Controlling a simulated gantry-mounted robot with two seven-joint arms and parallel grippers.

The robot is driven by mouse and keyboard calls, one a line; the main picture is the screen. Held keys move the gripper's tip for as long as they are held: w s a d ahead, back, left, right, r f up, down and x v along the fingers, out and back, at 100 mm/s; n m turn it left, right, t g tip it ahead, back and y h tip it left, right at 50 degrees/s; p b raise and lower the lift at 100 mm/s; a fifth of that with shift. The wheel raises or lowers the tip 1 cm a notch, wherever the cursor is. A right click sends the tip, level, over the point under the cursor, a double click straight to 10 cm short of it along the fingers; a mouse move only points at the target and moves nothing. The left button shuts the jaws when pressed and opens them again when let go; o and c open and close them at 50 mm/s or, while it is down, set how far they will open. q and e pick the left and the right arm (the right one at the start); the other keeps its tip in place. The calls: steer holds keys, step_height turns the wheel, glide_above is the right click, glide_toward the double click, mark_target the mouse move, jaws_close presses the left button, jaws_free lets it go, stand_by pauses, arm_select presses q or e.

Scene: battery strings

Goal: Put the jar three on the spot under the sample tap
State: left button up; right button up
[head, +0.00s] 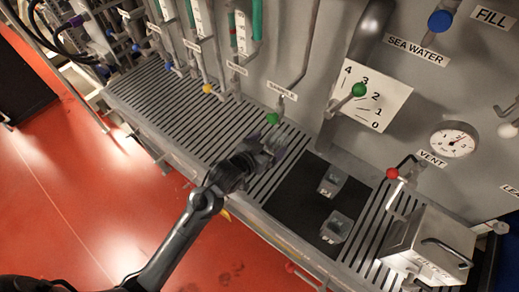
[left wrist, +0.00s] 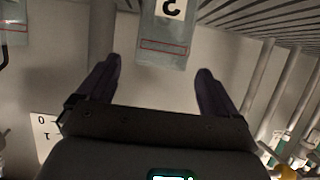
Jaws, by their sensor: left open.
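My left gripper (head: 268,148) is open at the slatted bench, just below the green-knobbed sample tap (head: 272,118). In the left wrist view, a clear jar (left wrist: 165,52) with a red line and a white label stands ahead, in line with the gap between the two open fingers (left wrist: 158,68). The jar looks apart from both fingers. Its label digit appears upside down and I cannot read it surely. In the head view the gripper mostly hides the place under the tap. My right gripper is not in view.
Two labelled jars (head: 331,182) (head: 336,228) stand on the black mat (head: 290,190), right of my gripper. A metal box (head: 430,243) with a handle sits at the far right. The slatted bench (head: 165,100) is clear to the left. Panel pipes rise behind.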

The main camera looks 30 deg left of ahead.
arm_select(q)
steer(key=s+f+g, duration=0.1)
steer(key=s, duration=0.4)
steer(key=s+a+f+g+y, duration=0.1)
steer(key=s+f+g, duration=0.1)
steer(key=s, duration=0.3)
steer(key=s+a+f+g, duration=0.1)
steer(key=s+f, duration=0.1)
steer(key=s, duration=0.3)
steer(key=shift+s+f+g, duration=0.2)
steer(key=shift+s+g, duration=0.1)
steer(key=shift+g, duration=0.1)
steer(key=s+f+g, duration=0.1)
steer(key=s+g, duration=0.1)
steer(key=s, duration=0.4)
steer(key=s+f+g+y, duration=0.1)
steer(key=s+f+g, duration=0.1)
steer(key=s, duration=0.5)
steer(key=shift+a+g, duration=0.45)
steer(key=shift+g, duration=0.05)
